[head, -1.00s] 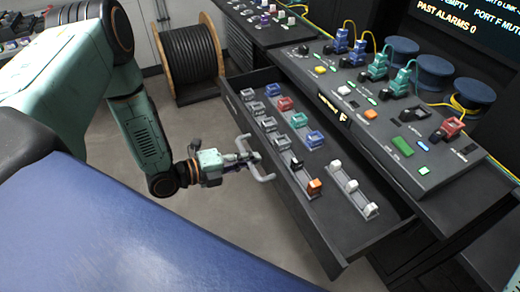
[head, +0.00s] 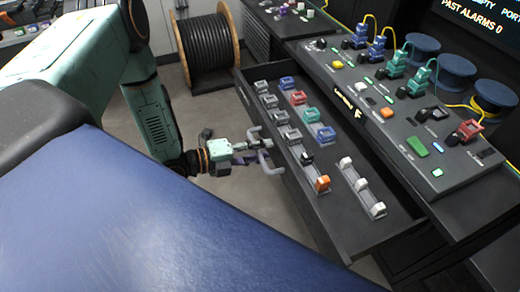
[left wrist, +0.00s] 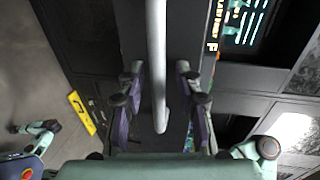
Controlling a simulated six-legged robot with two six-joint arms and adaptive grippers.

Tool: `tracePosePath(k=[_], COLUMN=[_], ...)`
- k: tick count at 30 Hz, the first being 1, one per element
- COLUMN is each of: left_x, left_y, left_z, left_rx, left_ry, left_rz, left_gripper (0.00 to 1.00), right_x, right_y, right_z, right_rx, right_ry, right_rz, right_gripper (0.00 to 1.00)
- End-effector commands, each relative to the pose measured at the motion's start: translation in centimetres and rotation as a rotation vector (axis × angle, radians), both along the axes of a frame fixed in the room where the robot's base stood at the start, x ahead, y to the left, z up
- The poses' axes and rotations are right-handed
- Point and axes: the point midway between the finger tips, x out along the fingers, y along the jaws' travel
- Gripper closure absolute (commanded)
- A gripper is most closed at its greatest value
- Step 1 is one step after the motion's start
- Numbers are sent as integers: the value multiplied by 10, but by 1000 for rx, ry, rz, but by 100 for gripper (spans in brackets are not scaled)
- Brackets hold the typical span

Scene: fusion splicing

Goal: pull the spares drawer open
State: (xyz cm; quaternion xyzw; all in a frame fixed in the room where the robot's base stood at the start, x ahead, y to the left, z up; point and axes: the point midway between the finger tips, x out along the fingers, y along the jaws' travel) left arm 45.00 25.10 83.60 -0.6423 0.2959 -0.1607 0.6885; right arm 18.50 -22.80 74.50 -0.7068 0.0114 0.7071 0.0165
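The spares drawer (head: 364,228) is dark grey and stands pulled well out of the bench, with its inside showing. Its pale bar handle (head: 266,165) is on the front face. My left gripper (head: 256,148) is at the handle. In the left wrist view, the handle (left wrist: 158,60) runs as a light vertical bar between the fingers of my left gripper (left wrist: 163,115). The purple-padded fingers stand apart on either side, with a gap visible to the bar. My right gripper is not in view.
Inside the drawer are rows of grey, blue, red, green and orange connectors (head: 298,97) and a rail of white pieces (head: 362,187). A console (head: 425,150) stands on the bench beyond. A cable reel (head: 208,50) stands on the floor behind my left arm.

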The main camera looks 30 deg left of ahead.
Motion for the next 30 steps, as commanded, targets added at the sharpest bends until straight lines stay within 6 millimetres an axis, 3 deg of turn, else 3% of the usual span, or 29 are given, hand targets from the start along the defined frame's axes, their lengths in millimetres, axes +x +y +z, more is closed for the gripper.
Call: tracePosePath(k=[7, 19, 30], left_x=[-6, -39, -56], left_y=[5, 32, 44], left_z=[1, 11, 15], left_rx=[0, -2, 0], left_ry=[4, 0, 0], left_rz=[4, 6, 2], left_gripper=[66, 66, 66], right_x=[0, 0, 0], right_y=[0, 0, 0], right_z=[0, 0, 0], right_rx=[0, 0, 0], right_ry=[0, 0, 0], right_rz=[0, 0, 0], right_gripper=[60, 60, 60])
